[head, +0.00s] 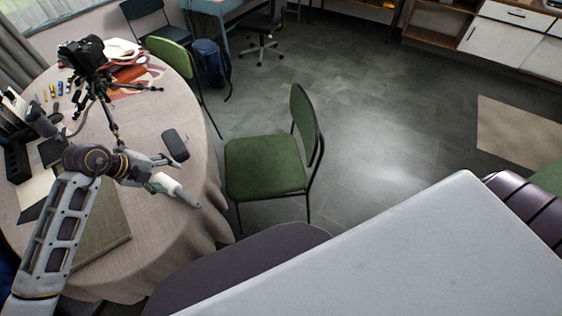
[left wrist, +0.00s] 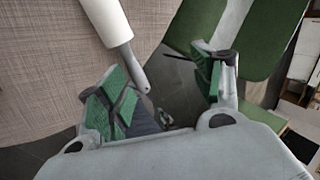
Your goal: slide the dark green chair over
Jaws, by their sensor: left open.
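The dark green chair (head: 265,167) stands on the floor right of the round table, its seat close to the tablecloth and its back on the right. Part of a green chair (left wrist: 265,35) fills the upper right of the left wrist view. My left gripper (head: 162,171) is over the table's right edge, left of the chair and apart from it. In the left wrist view the gripper (left wrist: 162,62) is open, its green-padded fingers spread with nothing held. My right gripper is in no view.
A white roller with a grey handle (head: 167,183) lies by the gripper at the table edge; it also shows in the left wrist view (left wrist: 108,20). A dark case (head: 174,145) and a camera tripod (head: 103,95) stand nearby. Another green chair (head: 172,54) is behind. Floor (head: 380,130) to the right is clear.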

